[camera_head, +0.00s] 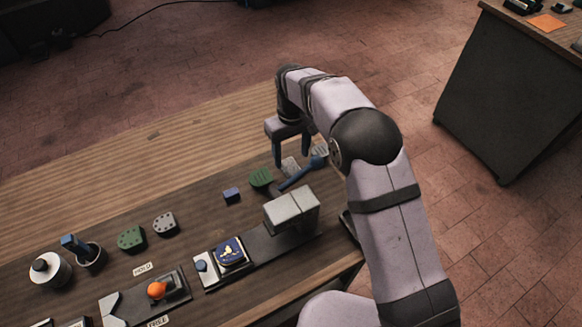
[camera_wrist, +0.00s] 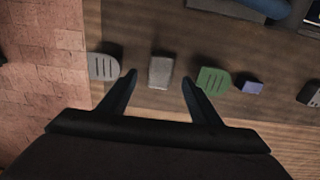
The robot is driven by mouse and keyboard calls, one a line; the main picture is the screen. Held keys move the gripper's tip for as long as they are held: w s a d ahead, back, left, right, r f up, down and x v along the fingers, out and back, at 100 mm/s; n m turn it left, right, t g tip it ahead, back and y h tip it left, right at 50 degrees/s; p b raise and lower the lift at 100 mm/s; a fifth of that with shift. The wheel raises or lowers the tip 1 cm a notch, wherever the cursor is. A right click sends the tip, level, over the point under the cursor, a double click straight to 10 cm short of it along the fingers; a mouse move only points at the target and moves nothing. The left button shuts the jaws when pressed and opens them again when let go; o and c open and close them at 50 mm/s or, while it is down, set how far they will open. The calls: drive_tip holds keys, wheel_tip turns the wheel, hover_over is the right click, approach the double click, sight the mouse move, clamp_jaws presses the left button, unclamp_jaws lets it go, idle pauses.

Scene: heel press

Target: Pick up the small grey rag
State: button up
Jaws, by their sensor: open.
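The small grey rag (camera_wrist: 160,72) is a pale grey, roughly rectangular piece on the dark part of the table. In the wrist view it lies ahead of and between the two fingertips of my gripper (camera_wrist: 159,79). In the head view the rag (camera_head: 289,167) shows just below my gripper (camera_head: 292,158), partly covered by a finger and close to a blue-handled tool. My gripper is open, points down and holds nothing. I cannot tell how far above the rag the fingertips are.
A slotted grey heel (camera_wrist: 103,66) lies left of the rag, and a green heel (camera_wrist: 212,80) and a blue block (camera_wrist: 252,87) lie to its right. The blue-handled tool (camera_head: 302,174) and grey press head (camera_head: 291,206) are near. The wooden table's far-left area (camera_head: 150,150) is clear.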

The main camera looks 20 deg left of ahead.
sight(291, 166)
drive_tip(key=shift+a+f+p, duration=0.1)
drive_tip(key=shift+f+p, duration=1.05)
drive_tip(key=shift+f, duration=1.45)
drive_tip(key=c, duration=1.1)
